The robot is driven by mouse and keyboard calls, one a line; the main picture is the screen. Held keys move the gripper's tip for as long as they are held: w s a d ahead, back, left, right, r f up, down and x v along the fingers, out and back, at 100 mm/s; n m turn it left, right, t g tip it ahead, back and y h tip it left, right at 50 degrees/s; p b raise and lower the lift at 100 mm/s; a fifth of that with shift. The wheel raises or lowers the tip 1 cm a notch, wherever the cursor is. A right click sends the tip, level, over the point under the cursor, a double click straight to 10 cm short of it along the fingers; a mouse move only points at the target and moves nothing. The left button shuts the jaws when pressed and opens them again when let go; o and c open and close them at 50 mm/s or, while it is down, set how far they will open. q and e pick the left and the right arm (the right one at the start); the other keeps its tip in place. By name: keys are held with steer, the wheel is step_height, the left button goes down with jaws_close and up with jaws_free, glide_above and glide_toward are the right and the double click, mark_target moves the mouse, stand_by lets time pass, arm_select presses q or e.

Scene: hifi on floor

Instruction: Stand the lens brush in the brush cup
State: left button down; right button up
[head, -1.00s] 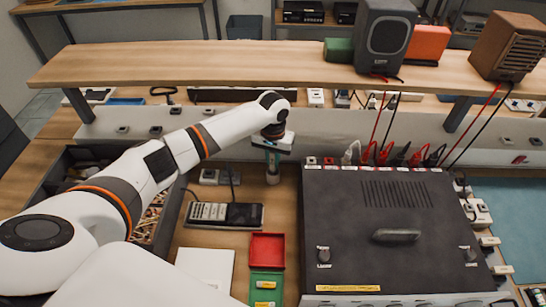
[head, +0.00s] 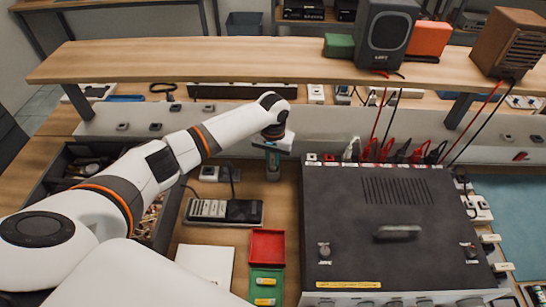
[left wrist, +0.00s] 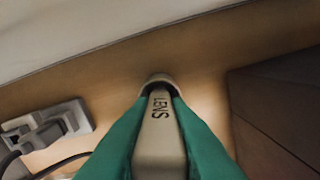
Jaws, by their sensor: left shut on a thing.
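My left gripper (head: 272,155) is over the bench, left of the large dark box. In the left wrist view its green fingers (left wrist: 160,145) are shut on the lens brush (left wrist: 160,125), a pale beige handle marked LENS. The brush cup (left wrist: 159,80) is a small pale round cup with a dark opening, at the far end of the brush. The brush's lower end overlaps the opening and appears to be inside it; how deep is hidden. In the head view the cup (head: 273,174) stands directly below the gripper. My right gripper is not in view.
A large dark hi-fi box (head: 390,240) stands close to the right. A shelf (head: 240,62) with speakers crosses above the back. Sockets (left wrist: 45,125) sit left of the cup.

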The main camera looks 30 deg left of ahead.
arm_select(q)
steer(key=shift+f, duration=0.15)
steer(key=c, duration=1.3)
jaws_free()
step_height(320, 180, up, 12)
steer(key=shift+r+b, duration=0.1)
steer(key=shift+b, duration=0.65)
